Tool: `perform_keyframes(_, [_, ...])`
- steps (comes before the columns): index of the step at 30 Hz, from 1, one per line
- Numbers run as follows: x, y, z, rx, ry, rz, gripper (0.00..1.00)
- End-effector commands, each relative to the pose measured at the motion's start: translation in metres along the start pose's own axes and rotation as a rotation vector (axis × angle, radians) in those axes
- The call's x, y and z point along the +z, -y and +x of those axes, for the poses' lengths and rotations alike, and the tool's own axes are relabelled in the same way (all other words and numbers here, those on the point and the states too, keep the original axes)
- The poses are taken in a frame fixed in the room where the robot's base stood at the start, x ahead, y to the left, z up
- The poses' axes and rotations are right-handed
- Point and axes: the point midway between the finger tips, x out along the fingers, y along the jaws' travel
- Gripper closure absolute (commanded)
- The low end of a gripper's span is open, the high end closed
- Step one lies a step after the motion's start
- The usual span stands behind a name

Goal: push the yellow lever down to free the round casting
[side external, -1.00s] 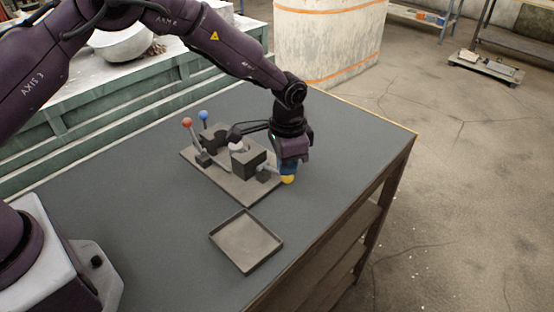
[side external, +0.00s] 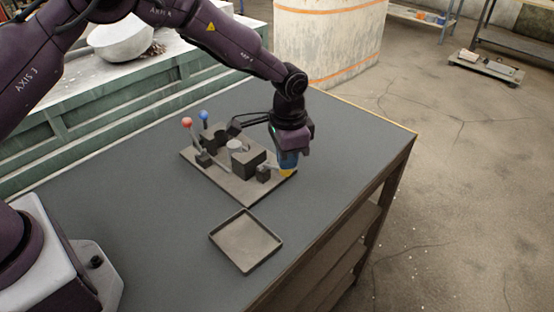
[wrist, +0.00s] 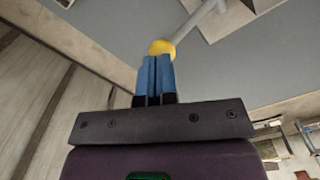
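The yellow lever's knob (side external: 286,173) is at the right end of the dark fixture, low and out to the side on its grey arm. It also shows in the wrist view (wrist: 162,47), just past my fingertips. My gripper (side external: 288,162) is above the knob with its blue fingers pointing down. In the wrist view the fingers (wrist: 156,62) are side by side with nothing between them, and their tips overlap the knob; contact is not certain. The round casting (side external: 234,145) appears as a grey disc among the fixture's dark blocks.
A red-knobbed lever (side external: 187,122) and a blue-knobbed lever (side external: 203,115) stand upright at the fixture's left end. An empty square tray (side external: 245,240) lies in front of the fixture. The grey tabletop (side external: 335,150) is clear to the right, up to its edge.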

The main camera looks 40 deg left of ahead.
Motion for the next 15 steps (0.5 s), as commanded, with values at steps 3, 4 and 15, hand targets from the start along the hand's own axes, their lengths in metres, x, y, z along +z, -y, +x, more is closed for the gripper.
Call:
perform_keyframes(3, [0.0,-0.001,-0.006,0.001,-0.001,0.0,1.0])
perform_keyframes(4, [0.0,-0.001,-0.008,0.001,-0.001,0.0,1.0])
perform_keyframes(15, [0.0,0.0,-0.025,0.001,0.0,0.0,1.0])
